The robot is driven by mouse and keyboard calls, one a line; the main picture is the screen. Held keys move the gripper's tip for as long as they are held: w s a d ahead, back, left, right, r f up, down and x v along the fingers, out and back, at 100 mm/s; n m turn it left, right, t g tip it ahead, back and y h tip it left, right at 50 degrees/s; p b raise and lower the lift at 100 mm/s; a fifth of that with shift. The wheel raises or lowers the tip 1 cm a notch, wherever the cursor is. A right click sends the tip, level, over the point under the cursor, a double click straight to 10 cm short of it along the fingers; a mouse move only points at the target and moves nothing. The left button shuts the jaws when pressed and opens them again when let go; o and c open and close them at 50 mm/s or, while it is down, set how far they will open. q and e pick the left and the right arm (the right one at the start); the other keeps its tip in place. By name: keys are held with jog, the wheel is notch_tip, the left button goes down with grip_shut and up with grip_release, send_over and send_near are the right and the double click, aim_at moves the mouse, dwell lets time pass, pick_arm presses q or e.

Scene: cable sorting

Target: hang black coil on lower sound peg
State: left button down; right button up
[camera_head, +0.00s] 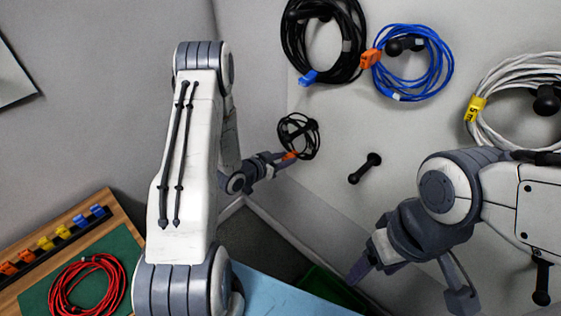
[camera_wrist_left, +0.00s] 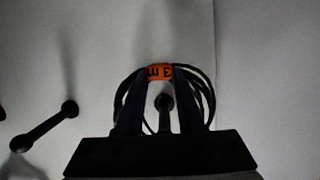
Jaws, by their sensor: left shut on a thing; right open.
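The small black coil (camera_head: 312,146) with an orange tag hangs from my left gripper (camera_head: 288,157), which is shut on it at the tag. In the left wrist view the coil (camera_wrist_left: 209,95) shows as a ring, with its orange "3 m" tag (camera_wrist_left: 160,72) between the fingertips. A black peg (camera_wrist_left: 165,103) shows inside the ring's outline; I cannot tell whether it passes through the coil. A bare black peg (camera_head: 365,168) stands on the wall to the right of the coil in the head view. My right gripper (camera_head: 410,286) is open and empty at lower right.
A large black coil (camera_head: 352,70), a blue coil (camera_head: 440,72) and a white coil (camera_head: 490,75) hang on the wall. Another bare peg (camera_head: 541,285) is at lower right. A red coil (camera_head: 60,290) lies on a green mat (camera_head: 35,300) at lower left.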

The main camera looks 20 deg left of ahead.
aim_at(292, 154)
pick_arm(q)
jog(key=shift+w+d+f, duration=0.1)
jog(key=shift+w+d, duration=0.1)
jog(key=shift+w, duration=0.4)
jog(key=shift+w+d+f, duration=0.1)
jog(key=shift+w+d, duration=0.1)
jog(key=shift+w, duration=0.35)
jog(key=shift+w+d+f, duration=0.1)
jog(key=shift+w+d, duration=0.1)
jog(key=shift+w, duration=0.4)
jog(key=shift+w+d+f+b, duration=0.1)
jog(key=shift+w+f+b, duration=0.1)
jog(key=shift+b, duration=0.2)
jog(key=shift+w+f+b, duration=0.15)
jog(key=shift+f+b, duration=0.7)
jog(key=shift+f, duration=0.05)
jog(key=shift+f, duration=0.2)
jog(key=shift+c, duration=2.2)
grip_release()
